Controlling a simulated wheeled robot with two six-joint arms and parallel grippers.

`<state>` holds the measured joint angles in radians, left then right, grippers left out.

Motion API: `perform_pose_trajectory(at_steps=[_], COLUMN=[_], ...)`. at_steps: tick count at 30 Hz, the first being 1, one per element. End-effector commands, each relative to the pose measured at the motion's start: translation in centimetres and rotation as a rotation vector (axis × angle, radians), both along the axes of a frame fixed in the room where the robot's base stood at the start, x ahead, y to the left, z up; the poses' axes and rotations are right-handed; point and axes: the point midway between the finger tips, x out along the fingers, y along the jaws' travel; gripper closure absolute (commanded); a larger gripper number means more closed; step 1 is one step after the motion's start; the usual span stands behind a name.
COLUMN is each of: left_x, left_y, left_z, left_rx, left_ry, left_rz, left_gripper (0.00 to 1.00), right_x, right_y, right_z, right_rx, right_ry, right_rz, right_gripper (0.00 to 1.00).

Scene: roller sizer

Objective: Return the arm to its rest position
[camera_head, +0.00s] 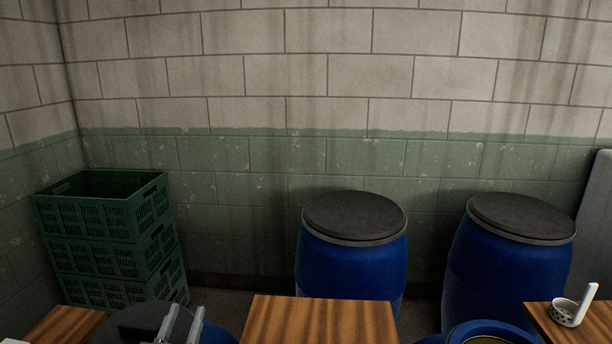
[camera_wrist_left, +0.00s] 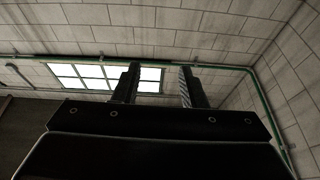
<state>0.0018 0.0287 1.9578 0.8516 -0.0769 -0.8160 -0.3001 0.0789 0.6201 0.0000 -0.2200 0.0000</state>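My left gripper (camera_head: 182,325) shows at the bottom left of the head view, its two grey fingers pointing up. In the left wrist view its two dark fingers (camera_wrist_left: 158,88) stand apart with nothing between them, so it is open and empty. That view looks towards a wall and a window. My right gripper is in neither view.
A wooden top (camera_head: 320,322) stands at bottom centre, and another (camera_head: 547,322) at right bears a perforated cup (camera_head: 567,312) with a white-handled item. Blue barrels (camera_head: 352,265) (camera_head: 500,270) and stacked green crates (camera_head: 110,255) stand by the wall. A window (camera_wrist_left: 85,78) shows in the wrist view.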

Motion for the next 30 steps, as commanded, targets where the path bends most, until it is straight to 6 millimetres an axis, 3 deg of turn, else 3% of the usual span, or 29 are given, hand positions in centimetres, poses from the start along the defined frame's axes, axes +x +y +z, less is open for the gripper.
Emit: perform_pose_trajectory(at_steps=[4, 8, 15, 18, 24, 29, 30], left_x=[-3.4, -7.1, -16.4, -20.4, -27.0, -31.9, -32.0], left_y=[-1.5, -1.6, 1.1, 2.7, 5.5, 7.4, 7.6], left_z=[-4.8, -9.3, -16.8, -18.6, -20.2, -20.4, -21.1], left_rx=[0.089, 0.141, 0.174, 0.166, 0.131, 0.096, 0.090], left_ry=[0.234, 0.477, 0.974, 1.151, 1.408, 1.571, 1.586], left_rz=[-0.120, -0.175, -0.122, -0.056, 0.096, 0.231, 0.242], left_gripper=[0.62, 0.62, 0.62, 0.62, 0.62, 0.62, 0.62], right_x=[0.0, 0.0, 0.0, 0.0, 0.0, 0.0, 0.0], right_y=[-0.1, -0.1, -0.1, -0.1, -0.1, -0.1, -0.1], right_z=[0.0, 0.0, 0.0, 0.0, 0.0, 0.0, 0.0], right_rx=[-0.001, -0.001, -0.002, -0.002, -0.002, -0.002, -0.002], right_ry=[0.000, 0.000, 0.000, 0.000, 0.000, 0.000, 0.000], right_rz=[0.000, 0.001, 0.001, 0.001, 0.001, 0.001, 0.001], right_gripper=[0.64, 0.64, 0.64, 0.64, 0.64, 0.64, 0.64])
